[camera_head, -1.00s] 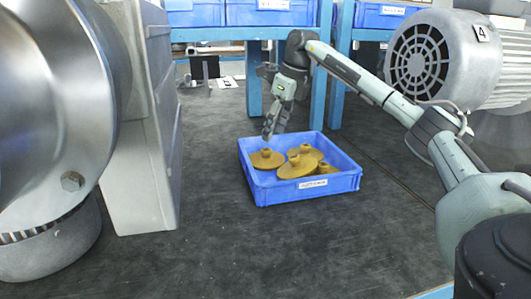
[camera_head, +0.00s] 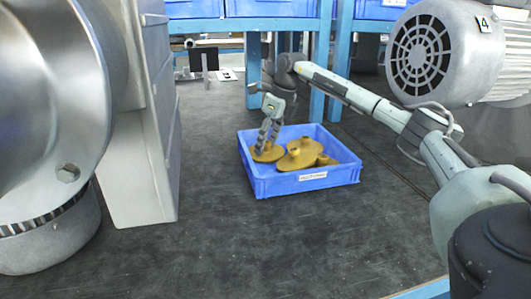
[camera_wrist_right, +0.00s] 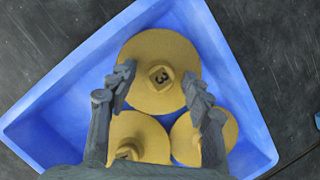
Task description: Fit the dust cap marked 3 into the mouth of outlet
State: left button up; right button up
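The dust cap marked 3 (camera_wrist_right: 158,62) is a yellow disc with a raised knob that carries the number. In the head view it (camera_head: 266,153) lies at the left of the blue bin. My right gripper (camera_head: 265,150) reaches down into the bin at this cap. In the right wrist view its open fingers (camera_wrist_right: 161,92) stand on either side of the knob, apart from it. Two other yellow caps (camera_wrist_right: 140,142) (camera_wrist_right: 205,135) lie beside it; the number on one is partly hidden. My left gripper is not in view. No outlet is marked by name in these frames.
The blue bin (camera_head: 308,180) stands on the dark bench (camera_head: 240,240). A large metal blower housing (camera_head: 50,100) fills the left. A motor marked 4 (camera_head: 440,55) is at upper right. Blue shelf posts (camera_head: 253,75) stand behind. The bench front is clear.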

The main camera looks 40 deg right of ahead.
grip_shut()
jog(key=shift+r, duration=0.15)
